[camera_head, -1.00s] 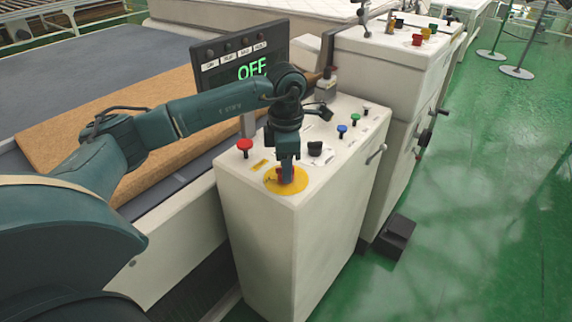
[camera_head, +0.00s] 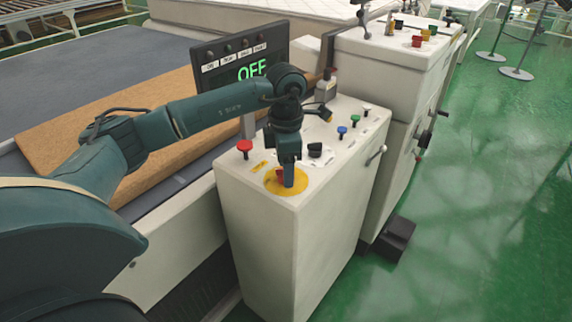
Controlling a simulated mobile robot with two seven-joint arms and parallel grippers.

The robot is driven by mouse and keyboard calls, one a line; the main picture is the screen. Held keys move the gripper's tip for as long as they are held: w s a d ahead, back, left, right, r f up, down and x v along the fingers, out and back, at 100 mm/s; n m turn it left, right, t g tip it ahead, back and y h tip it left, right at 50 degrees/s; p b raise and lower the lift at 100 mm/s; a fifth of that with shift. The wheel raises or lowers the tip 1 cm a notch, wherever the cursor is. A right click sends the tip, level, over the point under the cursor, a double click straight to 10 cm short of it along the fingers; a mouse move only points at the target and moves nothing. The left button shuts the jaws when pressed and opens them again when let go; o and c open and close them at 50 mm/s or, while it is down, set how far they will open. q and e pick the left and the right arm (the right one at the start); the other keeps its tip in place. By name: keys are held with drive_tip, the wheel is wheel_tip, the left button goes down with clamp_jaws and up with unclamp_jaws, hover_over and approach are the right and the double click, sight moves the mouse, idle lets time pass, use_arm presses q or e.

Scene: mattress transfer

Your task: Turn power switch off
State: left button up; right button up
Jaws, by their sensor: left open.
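The power switch (camera_head: 280,175) is a red knob on a round yellow plate (camera_head: 271,184) at the near corner of the white control cabinet's top. My left gripper (camera_head: 289,183) points down at the knob and covers its right part. The gripper is open, though its fingers overlap in this view; whether they touch the knob I cannot tell. A dark display panel (camera_head: 222,72) behind the arm shows green letters reading OFF. My right gripper is not in view.
On the cabinet top (camera_head: 325,182) stand a red mushroom button (camera_head: 244,147), a black knob (camera_head: 315,149), and blue, green and white buttons. A second white cabinet (camera_head: 395,75) stands behind. Green floor (camera_head: 490,200) at right is open.

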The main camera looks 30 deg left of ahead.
use_arm(q)
wheel_tip(320, 180, up, 13)
drive_tip(key=shift+b, duration=0.4)
idle(0.6)
